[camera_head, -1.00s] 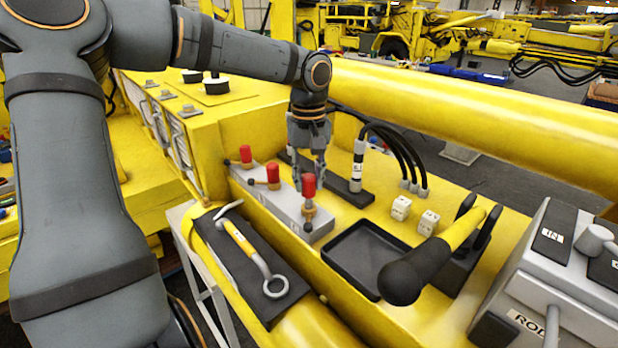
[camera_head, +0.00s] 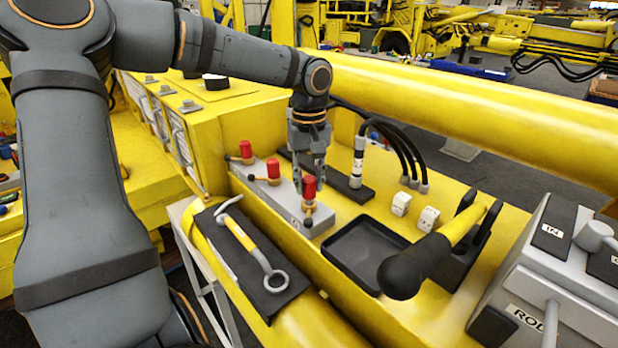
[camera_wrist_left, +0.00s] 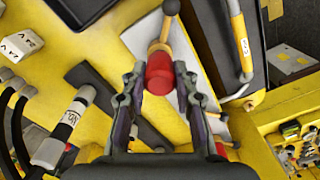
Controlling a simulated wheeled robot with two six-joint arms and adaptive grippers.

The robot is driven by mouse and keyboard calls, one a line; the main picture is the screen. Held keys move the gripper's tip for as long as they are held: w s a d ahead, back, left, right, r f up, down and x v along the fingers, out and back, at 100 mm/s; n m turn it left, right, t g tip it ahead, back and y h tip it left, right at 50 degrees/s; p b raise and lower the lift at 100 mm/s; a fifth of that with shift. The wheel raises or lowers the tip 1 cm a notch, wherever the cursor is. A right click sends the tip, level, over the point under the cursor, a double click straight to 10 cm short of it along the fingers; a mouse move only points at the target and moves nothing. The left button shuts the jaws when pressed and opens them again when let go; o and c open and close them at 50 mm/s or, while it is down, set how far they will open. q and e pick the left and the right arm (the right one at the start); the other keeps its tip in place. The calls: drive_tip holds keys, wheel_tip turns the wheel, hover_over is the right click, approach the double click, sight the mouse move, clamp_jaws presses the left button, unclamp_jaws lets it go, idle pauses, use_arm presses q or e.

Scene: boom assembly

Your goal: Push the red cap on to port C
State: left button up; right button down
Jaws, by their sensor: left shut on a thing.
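A red cap (camera_head: 309,186) is at the near-right fitting of the grey port block (camera_head: 288,212). My left gripper (camera_head: 309,184) comes down from above with its fingers shut on this cap. In the left wrist view the red cap (camera_wrist_left: 159,76) shows between the two fingertips (camera_wrist_left: 160,85), in line with a brass fitting. The cap appears to sit on or against the fitting; whether it is fully down I cannot tell. Two other red caps, middle (camera_head: 273,167) and far (camera_head: 246,149), stand on the block. The port letters are too small to read. My right gripper is not in view.
An empty black tray (camera_head: 364,252) and a lever with a black knob (camera_head: 403,277) are to the right. Black hoses (camera_head: 392,145) rise behind, with a large yellow boom (camera_head: 450,105) beyond.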

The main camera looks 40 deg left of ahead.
use_arm(q)
drive_tip(key=shift+f, duration=0.8)
idle(0.4)
drive_tip(key=o, duration=1)
wheel_tip(320, 180, up, 8)
drive_tip(key=shift+s+d+f, duration=0.1)
drive_tip(key=shift+f, duration=0.1)
